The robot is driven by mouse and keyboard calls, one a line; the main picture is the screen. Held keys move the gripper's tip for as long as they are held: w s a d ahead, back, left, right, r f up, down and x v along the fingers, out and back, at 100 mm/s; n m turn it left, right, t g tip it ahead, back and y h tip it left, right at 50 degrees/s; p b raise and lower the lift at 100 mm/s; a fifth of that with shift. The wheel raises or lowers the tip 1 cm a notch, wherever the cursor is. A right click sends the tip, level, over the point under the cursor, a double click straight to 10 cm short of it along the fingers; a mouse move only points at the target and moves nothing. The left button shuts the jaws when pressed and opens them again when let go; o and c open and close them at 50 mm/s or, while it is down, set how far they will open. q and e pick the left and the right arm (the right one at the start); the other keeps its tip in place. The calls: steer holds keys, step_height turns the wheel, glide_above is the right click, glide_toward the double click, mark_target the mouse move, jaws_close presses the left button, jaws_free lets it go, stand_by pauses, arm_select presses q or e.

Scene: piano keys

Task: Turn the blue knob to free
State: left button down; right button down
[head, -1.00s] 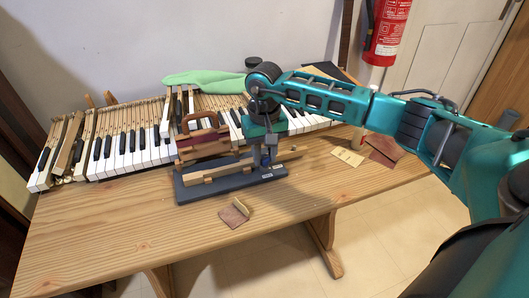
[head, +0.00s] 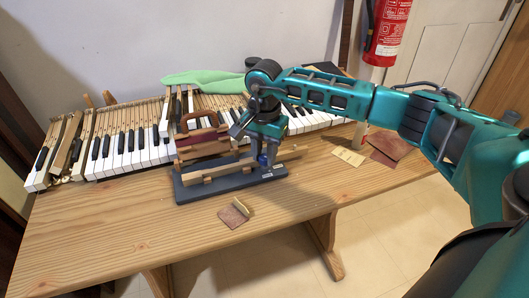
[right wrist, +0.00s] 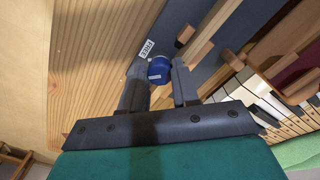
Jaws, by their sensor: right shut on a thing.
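The blue knob (head: 262,160) sits at the right end of a dark base (head: 230,184) that carries a wooden key mechanism. In the right wrist view the knob (right wrist: 159,69) shows a white mark and lies between my two fingers. My right gripper (head: 265,158) reaches down over the knob and is shut on it. A white label reading FREE (right wrist: 147,48) is beside the knob on the base. My left gripper is not in view.
A light wooden stick (head: 290,154) points right just behind the knob. Piano keys (head: 130,152) line the back of the wooden table (head: 120,230). A small brown piece (head: 233,216) lies in front of the base. The table's front left is clear.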

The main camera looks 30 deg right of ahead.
mark_target(264, 156)
steer(key=m, duration=0.5)
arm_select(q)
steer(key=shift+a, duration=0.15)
arm_select(e)
steer(key=shift+m, duration=1.7)
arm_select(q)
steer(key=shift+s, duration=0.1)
arm_select(e)
steer(key=c, duration=0.8)
jaws_free()
arm_select(q)
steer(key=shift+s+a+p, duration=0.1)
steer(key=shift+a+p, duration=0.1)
steer(key=shift+p, duration=0.3)
arm_select(e)
step_height(264, 156, up, 13)
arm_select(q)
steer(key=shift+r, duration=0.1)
